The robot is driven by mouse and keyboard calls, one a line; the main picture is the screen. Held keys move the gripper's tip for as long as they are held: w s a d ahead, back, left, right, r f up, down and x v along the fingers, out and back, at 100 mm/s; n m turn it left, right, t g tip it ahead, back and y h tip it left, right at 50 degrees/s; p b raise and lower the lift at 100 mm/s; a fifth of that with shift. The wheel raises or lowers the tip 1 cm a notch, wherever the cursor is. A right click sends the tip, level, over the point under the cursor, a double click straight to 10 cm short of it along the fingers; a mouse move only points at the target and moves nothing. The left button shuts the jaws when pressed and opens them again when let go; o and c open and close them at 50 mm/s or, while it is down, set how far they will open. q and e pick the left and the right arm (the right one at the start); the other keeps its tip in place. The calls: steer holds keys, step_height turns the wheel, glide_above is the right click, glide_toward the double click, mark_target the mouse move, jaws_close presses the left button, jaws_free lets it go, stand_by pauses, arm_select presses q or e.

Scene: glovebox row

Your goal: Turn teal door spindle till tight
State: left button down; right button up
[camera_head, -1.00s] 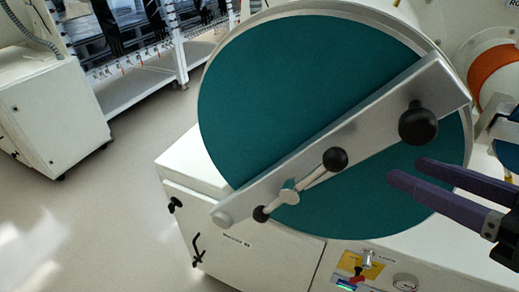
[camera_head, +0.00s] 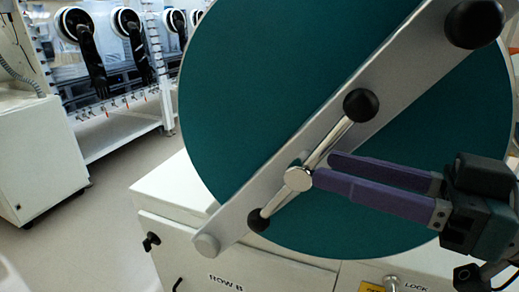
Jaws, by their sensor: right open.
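The teal round door (camera_head: 250,90) has a slanted silver bar (camera_head: 415,68) across it. On the bar's lower part sits the spindle, with a round metal hub (camera_head: 298,179) and a thin cross rod (camera_head: 331,140). The rod slants up to the right and ends in an upper black knob (camera_head: 361,105) and a lower black knob (camera_head: 258,220). My right gripper (camera_head: 323,169) is open, its purple fingers pointing left. Its fingertips are just right of the hub and rod; I cannot tell if they touch. My left gripper is out of view.
A larger black knob (camera_head: 474,23) stands out at the bar's upper right end. A white cabinet (camera_head: 225,255) with a black latch is below the door. A rack with black gloves (camera_head: 93,70) stands at the back left. The floor (camera_head: 115,195) at left is clear.

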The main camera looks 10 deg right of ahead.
mark_target(310, 162)
steer(key=shift+x, duration=2.1)
jaws_close()
